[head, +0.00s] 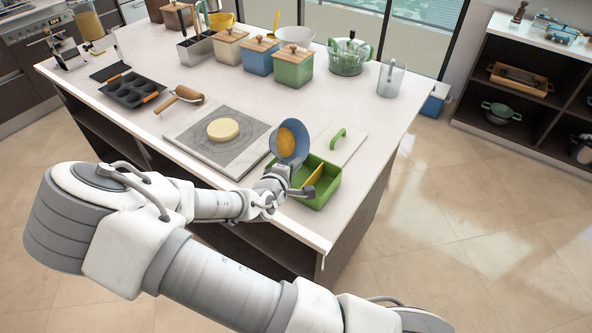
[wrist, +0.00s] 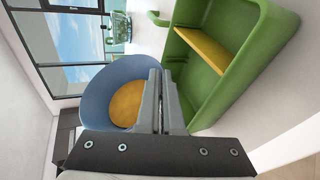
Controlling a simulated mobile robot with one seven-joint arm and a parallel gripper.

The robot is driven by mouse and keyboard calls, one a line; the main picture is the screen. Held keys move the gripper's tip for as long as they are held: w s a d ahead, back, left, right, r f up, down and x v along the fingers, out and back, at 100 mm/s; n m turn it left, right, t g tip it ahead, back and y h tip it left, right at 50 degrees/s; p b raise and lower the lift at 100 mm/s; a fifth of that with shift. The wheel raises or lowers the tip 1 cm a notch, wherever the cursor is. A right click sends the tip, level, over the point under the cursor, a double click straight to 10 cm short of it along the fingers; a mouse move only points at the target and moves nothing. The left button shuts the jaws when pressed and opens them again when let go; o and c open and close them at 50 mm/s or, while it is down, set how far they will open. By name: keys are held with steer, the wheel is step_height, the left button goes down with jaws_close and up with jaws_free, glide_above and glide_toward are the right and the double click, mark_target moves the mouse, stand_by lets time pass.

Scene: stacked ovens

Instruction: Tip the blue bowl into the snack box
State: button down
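The blue bowl (head: 273,145) is tipped steeply on its side, its open side toward the head camera, with an orange-yellow mass (head: 292,139) inside. In the wrist view the bowl (wrist: 93,88) is left of the fingers, the orange-yellow mass (wrist: 126,102) still in it. My gripper (wrist: 163,78) is shut on the bowl's rim. The snack box (head: 325,192) is green and open, with a yellow divider (head: 314,179). The bowl is above and beside the box's back left side. The box (wrist: 255,60) is right of the fingers in the wrist view; its visible floor looks empty.
A pale lid with a green handle (head: 338,135) lies behind the box. Canisters (head: 293,70) and a clear cup (head: 391,79) stand farther back. The counter's right edge is near the box.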

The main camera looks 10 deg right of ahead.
steer(key=shift+f+b, duration=0.55)
steer(key=shift+f, duration=0.05)
steer(key=m+t+b, duration=0.1)
steer(key=m+b, duration=0.1)
steer(key=b, duration=0.1)
steer(key=m+t+y+b, duration=0.1)
steer(key=m+b, duration=0.1)
steer(key=b, duration=0.2)
steer(key=shift+s+d+t, duration=0.15)
steer(key=shift+d+t, duration=0.05)
steer(key=shift+t, duration=0.2)
steer(key=m+t+b, duration=0.1)
steer(key=b, duration=0.2)
steer(key=m+b, duration=0.2)
steer(key=b, duration=0.1)
steer(key=shift+s+d+t+y, duration=0.1)
steer(key=shift+d+t+y, duration=0.05)
steer(key=shift+t+y, duration=0.2)
steer(key=shift+r+m+t+b, duration=0.1)
steer(key=shift+m+t+b, duration=0.25)
steer(key=shift+m+b, duration=0.55)
steer(key=shift+r, duration=0.15)
steer(key=shift+r, duration=0.15)
stand_by(1.6)
step_height(320, 180, up, 5)
steer(key=p, duration=0.4)
steer(key=shift+d, duration=0.1)
